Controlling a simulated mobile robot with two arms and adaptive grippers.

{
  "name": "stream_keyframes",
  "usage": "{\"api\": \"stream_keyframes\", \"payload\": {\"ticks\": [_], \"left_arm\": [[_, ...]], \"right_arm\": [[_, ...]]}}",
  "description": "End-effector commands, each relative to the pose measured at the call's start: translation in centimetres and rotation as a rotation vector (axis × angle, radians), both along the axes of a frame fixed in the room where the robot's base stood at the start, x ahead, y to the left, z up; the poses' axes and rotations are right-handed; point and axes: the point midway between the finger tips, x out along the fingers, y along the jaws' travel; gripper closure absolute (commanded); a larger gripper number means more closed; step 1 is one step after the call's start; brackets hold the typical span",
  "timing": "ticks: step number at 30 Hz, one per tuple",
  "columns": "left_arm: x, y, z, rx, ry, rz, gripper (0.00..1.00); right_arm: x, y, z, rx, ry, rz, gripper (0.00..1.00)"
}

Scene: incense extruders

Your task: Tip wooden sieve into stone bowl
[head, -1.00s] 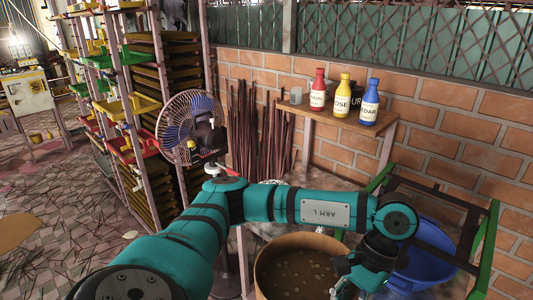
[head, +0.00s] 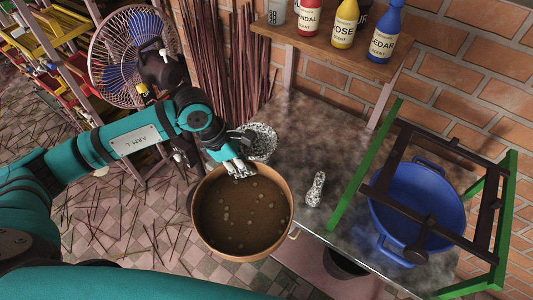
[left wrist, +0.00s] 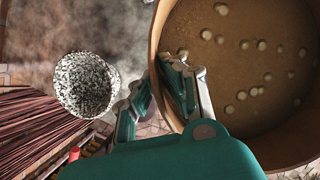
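The wooden sieve (head: 200,232), a round brown tub with small pale discs inside, is at the front left edge of the table in the head view. It looks about level. My left gripper (head: 238,168) is at its far rim. In the left wrist view my left gripper (left wrist: 156,88) has one finger inside the sieve (left wrist: 288,150) and one outside, closed on the rim. The speckled stone bowl (head: 264,153) stands just behind the sieve, partly hidden by my gripper; the left wrist view shows it (left wrist: 85,84) open and apart from the sieve. My right gripper is not in view.
A speckled pestle (head: 316,190) stands on the stone table (head: 290,130). A blue basin (head: 425,190) sits within a green-and-dark frame (head: 364,168) at right. Bottles (head: 382,32) stand on a shelf behind. A fan (head: 130,60) and incense sticks (head: 228,60) are at back left.

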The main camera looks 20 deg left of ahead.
Motion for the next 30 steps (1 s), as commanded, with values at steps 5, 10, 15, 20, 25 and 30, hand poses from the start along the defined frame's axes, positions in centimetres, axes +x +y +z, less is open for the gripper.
{"api": "stream_keyframes", "payload": {"ticks": [5, 10, 15, 20, 25, 30], "left_arm": [[1.1, -0.9, 0.4, -0.005, 0.005, 0.455, 1.0], [2.2, -1.6, 0.4, -0.009, 0.006, 0.853, 1.0], [3.4, -2.3, 0.7, -0.011, 0.005, 1.25, 1.0], [4.6, -3.1, 1.2, -0.016, 0.004, 1.693, 1.0], [5.5, -3.9, 0.3, -0.016, 0.002, 2.196, 1.0], [5.6, -4.4, -2.7, -0.021, 0.001, 2.5, 1.0]], "right_arm": [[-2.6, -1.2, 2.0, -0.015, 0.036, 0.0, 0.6], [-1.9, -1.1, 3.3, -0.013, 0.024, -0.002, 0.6], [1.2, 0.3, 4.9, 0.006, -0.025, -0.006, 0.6], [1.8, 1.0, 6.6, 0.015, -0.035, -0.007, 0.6], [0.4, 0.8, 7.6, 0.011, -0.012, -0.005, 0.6], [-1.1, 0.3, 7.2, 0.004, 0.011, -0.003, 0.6]]}}
